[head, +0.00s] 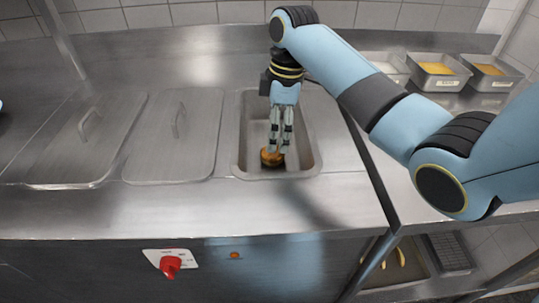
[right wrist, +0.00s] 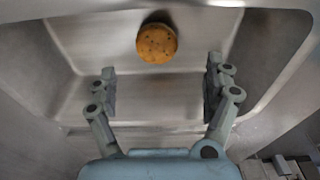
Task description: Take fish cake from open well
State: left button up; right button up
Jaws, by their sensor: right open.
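The fish cake (head: 271,157) is a small, round, orange-brown piece with dark specks. It lies in the open well (head: 309,168), a steel basin sunk in the counter, close to its front wall. In the right wrist view the fish cake (right wrist: 156,43) is whole and lies beyond my fingertips. My right gripper (head: 279,149) reaches down into the well above the fish cake. In the right wrist view its two fingers (right wrist: 161,80) are spread wide with nothing between them. My left gripper does not show.
Two wells to the left are closed by steel lids with handles, a far-left lid (head: 75,140) and a middle lid (head: 172,140). Steel pans (head: 437,83) with yellow food stand at the back right. A red knob (head: 170,265) is on the counter's front. The counter's front strip is clear.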

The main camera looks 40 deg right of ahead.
aim_at(272, 155)
jog(key=shift+f, duration=0.9)
jog(key=f, duration=0.4)
jog(key=shift+w+f, duration=0.3)
jog(key=shift+w, duration=0.05)
jog(key=shift+a+f, duration=0.1)
jog(key=shift+f, duration=0.15)
jog(key=shift+c, duration=1.3)
jog(key=c, duration=0.7)
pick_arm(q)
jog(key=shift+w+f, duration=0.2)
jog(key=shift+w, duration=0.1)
pick_arm(e)
jog(key=c, duration=0.3)
